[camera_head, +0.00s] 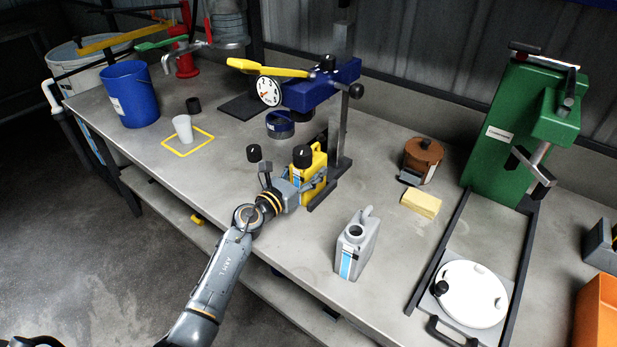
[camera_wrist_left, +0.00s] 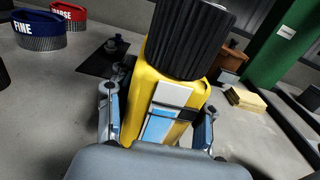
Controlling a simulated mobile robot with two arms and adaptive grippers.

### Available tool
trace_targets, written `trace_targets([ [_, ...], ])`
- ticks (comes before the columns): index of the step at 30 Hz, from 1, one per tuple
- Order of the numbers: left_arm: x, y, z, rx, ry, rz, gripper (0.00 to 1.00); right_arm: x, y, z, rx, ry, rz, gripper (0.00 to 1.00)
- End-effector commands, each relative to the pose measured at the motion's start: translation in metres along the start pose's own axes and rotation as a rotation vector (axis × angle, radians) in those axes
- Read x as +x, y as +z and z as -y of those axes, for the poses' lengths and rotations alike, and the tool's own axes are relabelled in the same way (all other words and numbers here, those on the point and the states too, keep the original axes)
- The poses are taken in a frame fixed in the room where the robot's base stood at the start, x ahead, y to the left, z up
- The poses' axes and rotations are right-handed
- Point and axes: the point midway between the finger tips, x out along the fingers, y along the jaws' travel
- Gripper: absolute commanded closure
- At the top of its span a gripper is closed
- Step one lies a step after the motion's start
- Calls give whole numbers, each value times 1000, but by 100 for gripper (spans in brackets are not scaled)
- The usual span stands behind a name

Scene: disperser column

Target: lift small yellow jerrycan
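My right gripper is not in view.
A grey jerrycan (camera_head: 356,245) stands to the right. The blue press (camera_head: 318,88) rises behind.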

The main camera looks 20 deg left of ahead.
Motion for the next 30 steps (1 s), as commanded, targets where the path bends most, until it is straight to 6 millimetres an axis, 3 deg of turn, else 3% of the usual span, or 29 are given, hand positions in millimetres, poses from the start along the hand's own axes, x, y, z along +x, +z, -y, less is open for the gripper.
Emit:
trace_targets([
  [1,0,0,0,0,0,0,68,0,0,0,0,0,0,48],
  [6,0,0,0,0,0,0,100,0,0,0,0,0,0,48],
  [19,0,9,-1,3,1,4,100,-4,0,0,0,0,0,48],
  [27,0,40,-1,3,1,6,100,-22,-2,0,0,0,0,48],
  [30,-10,53,7,3,0,5,100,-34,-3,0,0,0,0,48],
])
